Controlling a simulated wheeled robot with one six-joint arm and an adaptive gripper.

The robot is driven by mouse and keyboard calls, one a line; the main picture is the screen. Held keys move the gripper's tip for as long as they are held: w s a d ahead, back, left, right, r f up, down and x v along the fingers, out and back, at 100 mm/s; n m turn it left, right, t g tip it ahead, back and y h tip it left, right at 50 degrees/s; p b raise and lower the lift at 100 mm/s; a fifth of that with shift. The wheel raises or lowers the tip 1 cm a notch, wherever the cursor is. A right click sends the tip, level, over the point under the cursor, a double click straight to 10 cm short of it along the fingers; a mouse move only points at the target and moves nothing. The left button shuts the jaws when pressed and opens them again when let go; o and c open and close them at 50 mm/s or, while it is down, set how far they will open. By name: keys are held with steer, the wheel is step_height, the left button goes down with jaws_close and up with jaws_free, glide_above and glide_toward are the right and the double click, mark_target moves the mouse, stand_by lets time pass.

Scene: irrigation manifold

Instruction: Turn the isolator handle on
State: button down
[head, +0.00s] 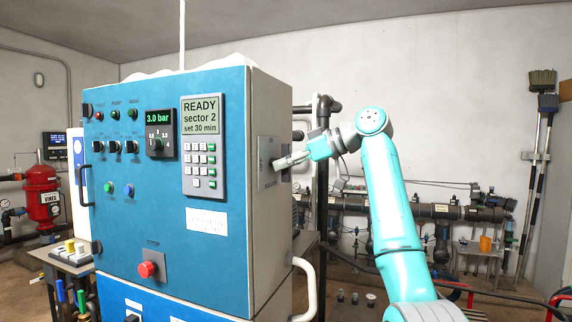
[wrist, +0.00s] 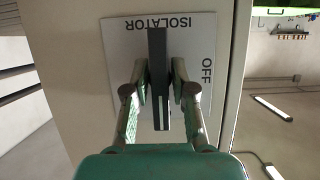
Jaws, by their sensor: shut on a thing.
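The isolator plate (head: 266,152) is a pale grey square on the right side wall of the blue cabinet. In the wrist view the plate (wrist: 196,48) appears upside down, with ISOLATOR at its top edge and OFF at its right. The black isolator handle (wrist: 159,80) stands upright in that view, along the plate's middle. My gripper (wrist: 159,80) is shut on the handle, with one finger on each side of it. In the head view my gripper (head: 279,163) reaches the plate from the right and hides the handle. Any ON mark is not visible.
The blue cabinet (head: 150,215) fills the left middle, with a keypad panel (head: 202,147) and a red button (head: 147,269) on its front. A pale grab rail (head: 310,285) sticks out below the isolator. Dark pipework (head: 440,211) runs along the back wall behind my arm.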

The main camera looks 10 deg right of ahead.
steer(key=shift+f, duration=0.1)
steer(key=c, duration=1.1)
jaws_free()
steer(key=v, duration=1.2)
steer(key=shift+d, duration=0.1)
